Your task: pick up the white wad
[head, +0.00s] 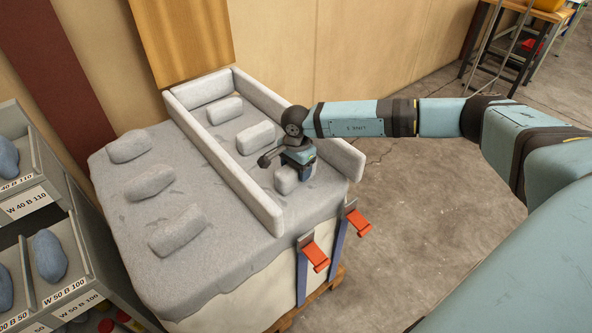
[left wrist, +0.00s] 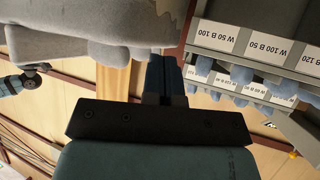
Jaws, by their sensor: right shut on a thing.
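A pale grey-white wad (head: 285,180) is under my right gripper (head: 295,172), at the near end of the channel between the padded rails on the covered table (head: 250,262). My right gripper points down and is shut on this wad, hiding part of it. I cannot tell whether the wad is clear of the surface. Two similar wads, a middle one (head: 256,138) and a far one (head: 225,110), lie behind it in the channel. My left gripper (left wrist: 167,75) shows only in the left wrist view, its fingers together with nothing visible between them.
Padded rails (head: 232,185) border the channel. Several more wads (head: 150,180) lie left of it. A shelf with labelled bins (head: 62,295) of blue bundles stands at the left. Orange clamps (head: 315,256) jut from the table's near side. Open floor (head: 420,240) lies to the right.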

